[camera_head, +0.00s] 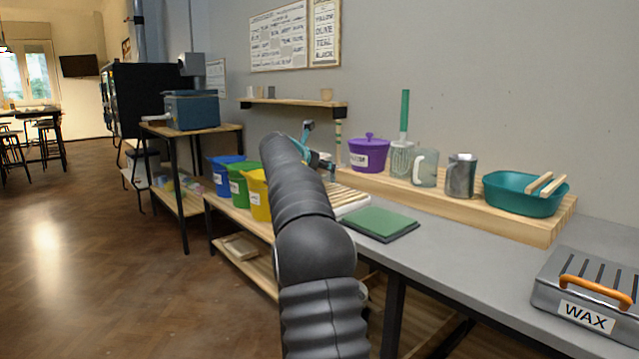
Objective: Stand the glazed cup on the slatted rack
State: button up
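The slatted rack (347,197) is a pale wooden piece with slats on the grey table, partly hidden behind my arm. My gripper (318,160) is above the rack's far left side, mostly hidden by my arm. Teal and dark parts of it show, but its fingertips and anything between them cannot be made out. Two vessels stand on the wooden riser: a pale grey-green mug with a white handle (425,168) and a dark grey mottled cup (461,176). I cannot tell for sure which is the glazed cup.
A green pad (380,224) lies in front of the rack. The riser (500,222) also bears a purple lidded pot (369,154), a whisk-like tool (403,150) and a teal tub (520,195). A wax box (590,295) stands front right. Grey table between is clear.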

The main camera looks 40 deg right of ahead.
jog(key=shift+w+a+f, duration=0.2)
jog(key=shift+w+f, duration=0.1)
jog(key=shift+f+b, duration=0.75)
jog(key=shift+f, duration=1.1)
jog(key=shift+f, duration=0.15)
jog(key=o, duration=1.3)
jog(key=v, duration=1.2)
